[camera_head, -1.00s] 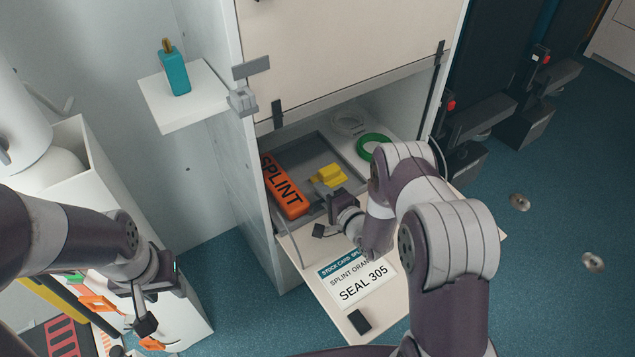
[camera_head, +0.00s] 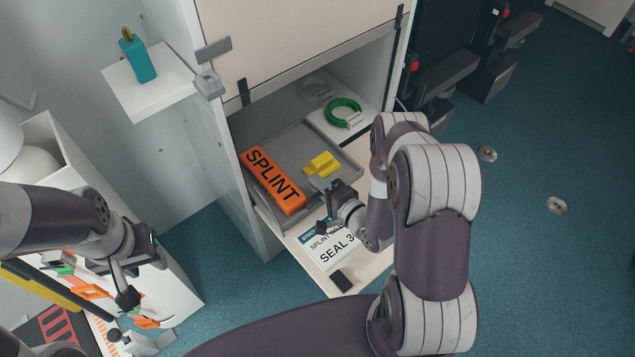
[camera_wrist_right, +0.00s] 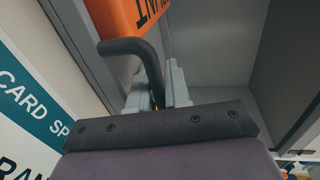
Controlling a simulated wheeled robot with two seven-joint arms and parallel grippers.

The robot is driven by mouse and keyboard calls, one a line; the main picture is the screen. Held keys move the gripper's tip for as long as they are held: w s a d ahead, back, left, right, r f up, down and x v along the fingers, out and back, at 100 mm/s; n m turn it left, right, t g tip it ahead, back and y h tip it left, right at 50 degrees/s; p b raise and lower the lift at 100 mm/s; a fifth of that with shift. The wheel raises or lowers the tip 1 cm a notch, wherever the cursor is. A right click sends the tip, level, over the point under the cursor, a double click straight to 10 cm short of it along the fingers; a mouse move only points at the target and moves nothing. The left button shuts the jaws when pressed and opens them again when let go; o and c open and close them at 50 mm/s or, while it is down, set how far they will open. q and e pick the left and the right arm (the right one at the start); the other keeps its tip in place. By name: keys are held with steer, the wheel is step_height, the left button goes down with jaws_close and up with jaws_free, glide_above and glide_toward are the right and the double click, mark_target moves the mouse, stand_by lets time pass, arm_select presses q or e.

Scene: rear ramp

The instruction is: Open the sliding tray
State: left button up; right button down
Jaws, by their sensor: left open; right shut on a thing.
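The grey sliding tray (camera_head: 288,150) sticks out of the cabinet's lower bay, over the lowered front flap. An orange splint box (camera_head: 273,181) and a yellow object (camera_head: 322,164) lie in it. My left gripper (camera_head: 140,270) is open and empty, away from the tray at the lower left.
The pale flap (camera_head: 372,268) carries a stock card (camera_head: 335,250) and a small black block (camera_head: 341,280). A green ring (camera_head: 343,112) lies right of the tray. A side shelf (camera_head: 150,98) holds a teal bottle (camera_head: 139,57). A white bin (camera_head: 180,295) stands below my left gripper.

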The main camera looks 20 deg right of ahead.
steer(key=c, duration=1.4)
jaws_free()
steer(key=shift+w+d+r, duration=0.15)
steer(key=shift+w+d, duration=0.05)
steer(key=shift+c, duration=0.2)
steer(key=shift+s, duration=0.1)
steer(key=p+v, duration=0.3)
steer(key=v, duration=0.8)
steer(key=shift+s+d+p, duration=0.15)
steer(key=shift+s+p, duration=0.1)
steer(key=shift+p, duration=0.15)
steer(key=shift+s+d+r, duration=0.1)
steer(key=shift+s, duration=0.45)
